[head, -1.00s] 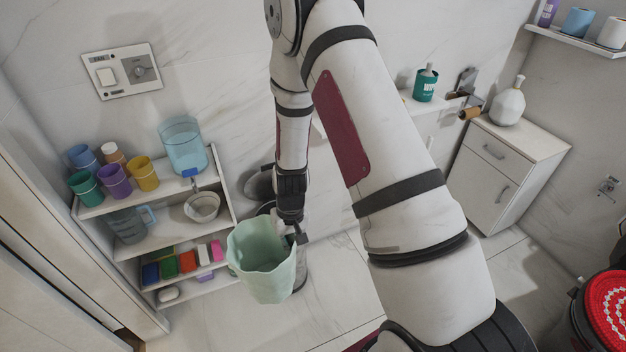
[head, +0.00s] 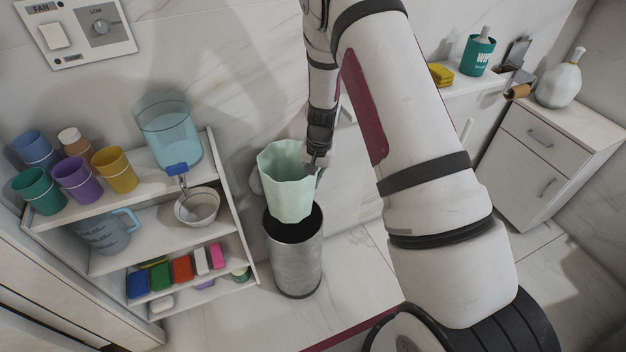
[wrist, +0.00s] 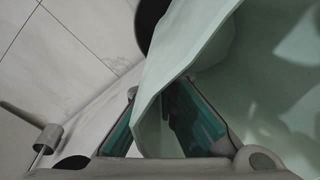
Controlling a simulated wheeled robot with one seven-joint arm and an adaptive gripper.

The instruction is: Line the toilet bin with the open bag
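The open bag (head: 289,183) is pale green and hangs mouth up from my gripper (head: 314,165). In the wrist view my gripper (wrist: 172,112) is shut on the bag's rim, with the bag (wrist: 262,75) filling the right side. The toilet bin (head: 295,262) is a grey metal cylinder with a dark open mouth, standing on the floor. In the head view the bag's bottom overlaps the bin's mouth; I cannot tell whether it is just above or slightly inside. In the wrist view a dark curved edge shows behind the bag.
A shelf unit (head: 238,228) with cups, a water jug, a bowl and coloured sponges stands close left of the bin. A white cabinet (head: 548,150) with a vase stands at the right. The wall is close behind the bin. Tiled floor lies clear in front.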

